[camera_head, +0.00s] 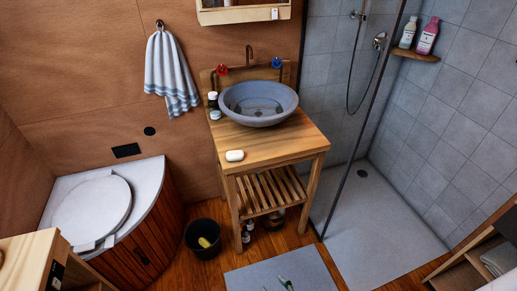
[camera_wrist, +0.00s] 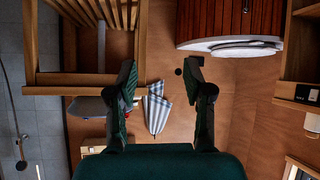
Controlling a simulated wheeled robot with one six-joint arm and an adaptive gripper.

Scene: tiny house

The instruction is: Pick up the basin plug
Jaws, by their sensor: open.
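The grey round basin (camera_head: 258,103) sits on a wooden washstand (camera_head: 275,150) in the head view. Part of the basin also shows in the wrist view (camera_wrist: 88,106), which looks upside down. I cannot clearly make out a basin plug. The bottom of the basin is dark, and any plug there is too small to tell. In the wrist view my gripper (camera_wrist: 161,72) is open, its two dark fingers wide apart with nothing between them. It is apart from the basin.
A white soap (camera_head: 234,155) lies on the washstand's front left, with small jars (camera_head: 213,98) beside the basin. A black bucket (camera_head: 203,240) stands on the floor at left. A glass shower panel edge (camera_head: 365,110) rises right of the washstand. A striped towel (camera_head: 171,70) hangs behind.

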